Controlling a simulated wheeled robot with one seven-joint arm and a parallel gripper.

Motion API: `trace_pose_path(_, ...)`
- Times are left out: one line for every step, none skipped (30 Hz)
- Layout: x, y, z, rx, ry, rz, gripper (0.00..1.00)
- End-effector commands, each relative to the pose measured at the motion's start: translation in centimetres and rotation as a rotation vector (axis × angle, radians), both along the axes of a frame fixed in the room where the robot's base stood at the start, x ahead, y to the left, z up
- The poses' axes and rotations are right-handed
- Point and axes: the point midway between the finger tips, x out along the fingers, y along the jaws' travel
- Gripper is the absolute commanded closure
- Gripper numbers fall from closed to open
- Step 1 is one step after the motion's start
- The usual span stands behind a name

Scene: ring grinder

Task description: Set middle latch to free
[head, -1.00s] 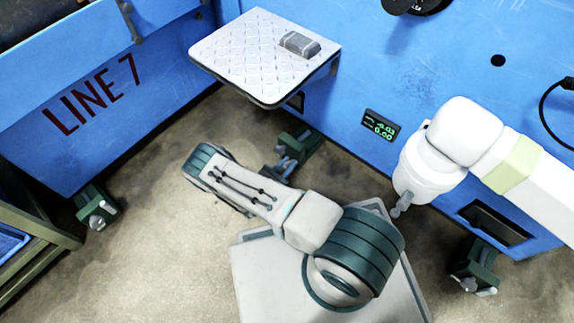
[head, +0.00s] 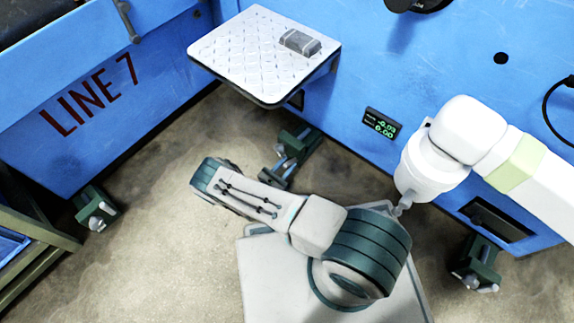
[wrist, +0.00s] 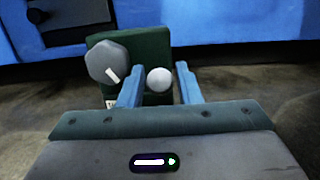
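The middle latch is a dark green block (head: 299,143) low on the floor by the blue machine, below the white tread plate in the head view; my arm hides part of it. In the wrist view a green block (wrist: 152,57) stands ahead, with a grey knob (wrist: 107,62) bearing a white mark and a white ball end (wrist: 159,79). My gripper (wrist: 158,80) has its two blue fingers apart, and the ball appears between them in the picture. I cannot tell whether they touch it.
Similar green floor latches stand at left (head: 97,207) and right (head: 476,264). The white tread plate (head: 250,55) juts from the blue machine (head: 440,70) with a grey block (head: 300,42) on it. Open floor (head: 140,260) lies at left.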

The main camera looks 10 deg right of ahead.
Motion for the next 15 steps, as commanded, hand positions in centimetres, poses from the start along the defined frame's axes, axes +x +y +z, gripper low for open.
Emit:
trace_pose_path(-0.1,0.1,0.0,0.000,0.000,0.000,0.69)
trace_pose_path(-0.2,0.2,-0.1,0.000,0.000,0.000,0.69)
trace_pose_path(-0.5,0.5,-0.1,0.000,0.000,0.000,0.69)
trace_pose_path(-0.7,0.8,-0.1,0.000,0.000,0.001,0.69)
trace_pose_path(-0.9,1.1,-0.2,0.000,0.000,0.002,0.69)
trace_pose_path(-1.4,1.7,-0.3,0.000,0.000,0.003,0.69)
trace_pose_path(-1.8,2.1,-0.4,0.001,0.001,0.003,0.69)
trace_pose_path(-2.2,2.6,-0.5,0.001,0.001,0.003,0.69)
trace_pose_path(-2.8,3.3,-0.6,0.001,0.000,0.004,0.69)
trace_pose_path(-3.3,3.9,-0.7,0.001,0.000,0.004,0.69)
trace_pose_path(-3.8,4.4,-0.8,0.001,0.000,0.004,0.69)
trace_pose_path(-4.4,5.2,-0.9,0.001,0.000,0.004,0.69)
trace_pose_path(-4.8,5.7,-1.0,0.001,0.000,0.004,0.69)
trace_pose_path(-5.3,6.2,-1.1,0.000,0.001,0.005,0.69)
trace_pose_path(-5.8,6.8,-1.2,0.001,0.001,0.003,0.69)
